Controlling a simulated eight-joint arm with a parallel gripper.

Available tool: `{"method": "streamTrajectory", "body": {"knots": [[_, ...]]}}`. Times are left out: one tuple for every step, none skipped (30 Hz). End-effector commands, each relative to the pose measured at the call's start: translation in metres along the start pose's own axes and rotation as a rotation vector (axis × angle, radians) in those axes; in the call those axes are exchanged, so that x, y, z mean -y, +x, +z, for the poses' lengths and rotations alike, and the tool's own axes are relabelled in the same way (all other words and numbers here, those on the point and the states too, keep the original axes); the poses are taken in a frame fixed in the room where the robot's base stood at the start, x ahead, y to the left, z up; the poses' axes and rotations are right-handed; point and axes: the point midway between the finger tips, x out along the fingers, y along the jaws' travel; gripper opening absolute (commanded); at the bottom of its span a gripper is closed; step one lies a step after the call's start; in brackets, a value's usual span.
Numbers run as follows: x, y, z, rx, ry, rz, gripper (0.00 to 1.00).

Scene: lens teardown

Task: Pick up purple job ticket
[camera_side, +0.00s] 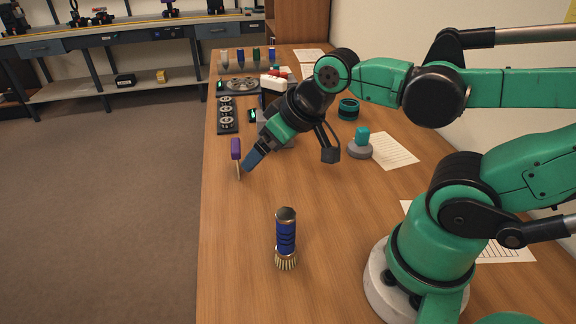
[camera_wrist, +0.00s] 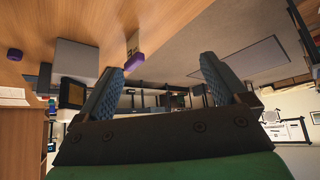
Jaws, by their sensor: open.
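The purple job ticket (camera_side: 236,148) stands upright near the left edge of the wooden bench, with a purple top above a thin tan lower part. In the wrist view its purple end (camera_wrist: 134,58) shows ahead of my gripper, a little left of the middle of the gap, with a pale part against the wood. My gripper (camera_side: 252,162) is just right of the ticket in the side view, tilted down, apart or nearly touching; I cannot tell which. In the wrist view my gripper (camera_wrist: 163,76) has its two blue fingers spread, with nothing held between them.
A blue-handled brush (camera_side: 286,232) stands in front on the bench. A teal piece on a grey disc (camera_side: 360,148), a dark green ring (camera_side: 348,108) and a paper sheet (camera_side: 392,150) lie right. A dark ring tray (camera_side: 227,114) is behind. The front left bench is clear.

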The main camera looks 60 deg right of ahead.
Motion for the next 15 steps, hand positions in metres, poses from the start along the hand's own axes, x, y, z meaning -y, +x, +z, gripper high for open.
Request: {"method": "streamTrajectory", "body": {"knots": [[0.0,0.0,0.0,0.0,0.0,0.0,1.0],[0.0,0.0,0.0,0.0,0.0,0.0,1.0],[0.0,0.0,0.0,0.0,0.0,0.0,1.0],[0.0,0.0,0.0,0.0,0.0,0.0,1.0],[0.0,0.0,0.0,0.0,0.0,0.0,1.0],[0.0,0.0,0.0,0.0,0.0,0.0,1.0],[0.0,0.0,0.0,0.001,-0.001,-0.001,1.0],[0.0,0.001,-0.001,0.003,-0.001,-0.004,1.0],[-0.001,0.002,-0.002,0.008,-0.002,-0.01,1.0],[-0.001,0.003,-0.003,0.014,-0.006,-0.016,1.0],[-0.002,0.004,-0.005,0.02,-0.008,-0.026,1.0],[-0.003,0.007,-0.008,0.032,-0.015,-0.043,1.0],[-0.004,0.01,-0.011,0.041,-0.022,-0.059,1.0],[-0.005,0.013,-0.014,0.049,-0.03,-0.079,1.0],[-0.007,0.019,-0.018,0.058,-0.043,-0.111,1.0]]}}
